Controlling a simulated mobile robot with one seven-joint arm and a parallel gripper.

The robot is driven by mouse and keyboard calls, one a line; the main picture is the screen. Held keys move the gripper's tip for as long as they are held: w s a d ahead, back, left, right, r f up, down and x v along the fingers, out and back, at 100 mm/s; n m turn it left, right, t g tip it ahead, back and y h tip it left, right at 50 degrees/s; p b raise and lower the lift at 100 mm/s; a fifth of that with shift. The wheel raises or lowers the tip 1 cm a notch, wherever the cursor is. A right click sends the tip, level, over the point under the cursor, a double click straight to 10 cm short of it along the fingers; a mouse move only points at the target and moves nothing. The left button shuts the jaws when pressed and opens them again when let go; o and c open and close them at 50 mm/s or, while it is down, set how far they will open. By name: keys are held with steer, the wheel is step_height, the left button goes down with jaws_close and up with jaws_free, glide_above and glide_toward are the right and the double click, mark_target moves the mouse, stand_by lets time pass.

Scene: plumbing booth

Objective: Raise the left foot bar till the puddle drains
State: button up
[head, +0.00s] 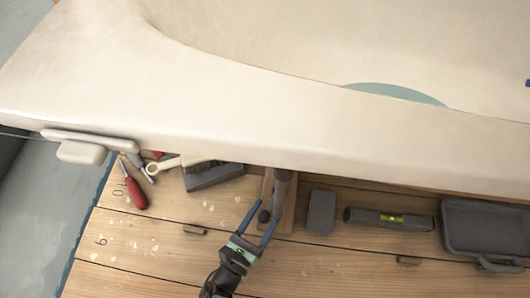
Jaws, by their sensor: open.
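A large cream tub (200,95) fills the upper part of the view. A blue-green puddle (400,93) lies in its basin, partly hidden behind the near rim. A grey foot bar (280,190) shows below the rim and ends in a dark rounded tip; its upper part is hidden under the tub. It stands over a narrow wooden strip. My gripper (266,214) is open, with its two blue fingers on either side of the bar's dark tip. I cannot tell whether they touch it. Another foot bar is not clearly visible.
A grey block (321,211), a spirit level (389,218) and a grey tray (485,229) lie at right. The front planks are mostly clear.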

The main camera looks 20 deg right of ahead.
jaws_close()
stand_by(1.4)
